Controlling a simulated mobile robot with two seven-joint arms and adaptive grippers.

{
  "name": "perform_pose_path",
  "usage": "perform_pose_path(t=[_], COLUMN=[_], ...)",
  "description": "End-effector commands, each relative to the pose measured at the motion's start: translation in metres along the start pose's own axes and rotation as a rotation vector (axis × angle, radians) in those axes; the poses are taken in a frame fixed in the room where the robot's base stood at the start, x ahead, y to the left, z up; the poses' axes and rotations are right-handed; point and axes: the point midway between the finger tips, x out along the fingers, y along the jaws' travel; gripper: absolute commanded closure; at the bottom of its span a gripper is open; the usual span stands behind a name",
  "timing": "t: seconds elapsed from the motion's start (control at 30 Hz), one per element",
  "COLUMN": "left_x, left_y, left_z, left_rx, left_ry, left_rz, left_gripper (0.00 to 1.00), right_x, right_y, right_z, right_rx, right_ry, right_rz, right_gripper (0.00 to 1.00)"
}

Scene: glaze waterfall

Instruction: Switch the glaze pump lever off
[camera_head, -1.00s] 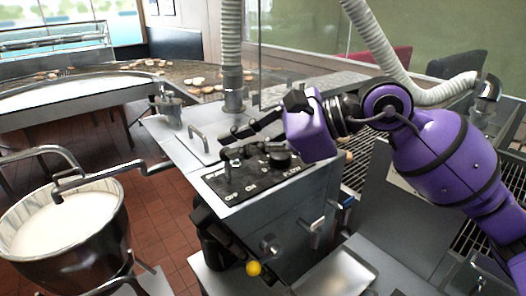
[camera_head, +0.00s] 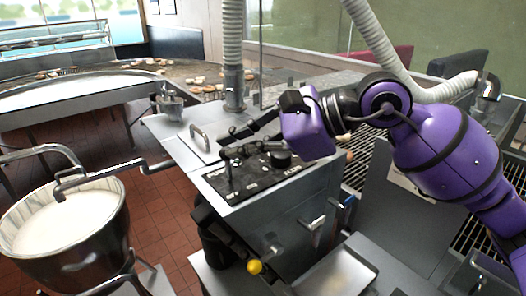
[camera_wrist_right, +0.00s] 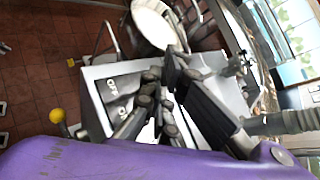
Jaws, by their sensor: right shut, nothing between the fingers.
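The glaze control box has a black panel (camera_head: 262,176) on top with pump, off, on and flow lettering. A small metal pump lever (camera_head: 230,172) stands at the panel's left part, behind the off and on lettering. My right gripper (camera_head: 225,147) reaches in from the right, shut and empty, its fingertips just above and beside the lever; I cannot tell whether they touch. My left gripper is not in view.
A black flow knob (camera_head: 280,158) sits right of the lever, under the right gripper. A metal handle (camera_head: 199,138) stands on the box behind the panel. A kettle of white glaze (camera_head: 60,228) is at left. A yellow knob (camera_head: 254,267) sticks out in front.

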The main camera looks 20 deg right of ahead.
Motion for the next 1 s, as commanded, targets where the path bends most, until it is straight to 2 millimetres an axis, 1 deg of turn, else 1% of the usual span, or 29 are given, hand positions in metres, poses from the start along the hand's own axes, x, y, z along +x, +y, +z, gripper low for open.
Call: perform_pose_path(t=[0.03, 0.57, 1.0], left_x=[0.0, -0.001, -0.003], left_y=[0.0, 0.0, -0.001], left_z=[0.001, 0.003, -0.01], left_rx=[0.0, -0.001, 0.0], left_ry=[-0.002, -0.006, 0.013], left_rz=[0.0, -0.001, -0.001], left_gripper=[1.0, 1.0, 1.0], right_x=[0.001, 0.001, -0.007], right_y=[0.0, 0.0, -0.007], right_z=[-0.002, -0.002, 0.012], right_rx=[0.003, 0.003, 0.0], right_ry=[0.003, 0.003, 0.001], right_rz=[0.001, 0.001, -0.001], right_gripper=[1.0, 1.0, 1.0])
